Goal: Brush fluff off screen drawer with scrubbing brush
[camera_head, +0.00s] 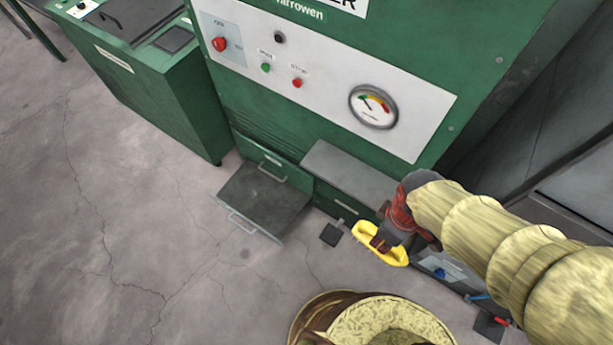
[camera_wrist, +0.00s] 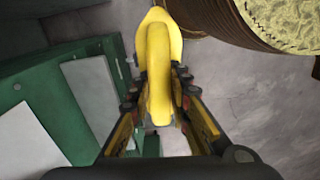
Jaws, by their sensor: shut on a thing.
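The scrubbing brush (camera_head: 371,247) is yellow and held off the floor, right of the drawer in the head view. My gripper (camera_head: 386,240) is shut on it; in the wrist view the fingers (camera_wrist: 158,85) clasp the yellow handle (camera_wrist: 158,60) from both sides. The bristles are hidden. The screen drawer (camera_head: 262,200) is pulled out low at the front of the green machine, with a dark flat inside and a metal handle (camera_head: 241,222) at its front. The brush is apart from it. I cannot make out separate fluff on its dark surface.
The green machine (camera_head: 440,75) carries a white panel with a gauge (camera_head: 373,106). A grey-topped box (camera_head: 350,175) stands out between the drawer and my gripper. A green cabinet (camera_head: 150,90) stands at left. Dark foot pads (camera_head: 331,235) are on the floor. The cracked floor (camera_head: 150,230) in front is clear.

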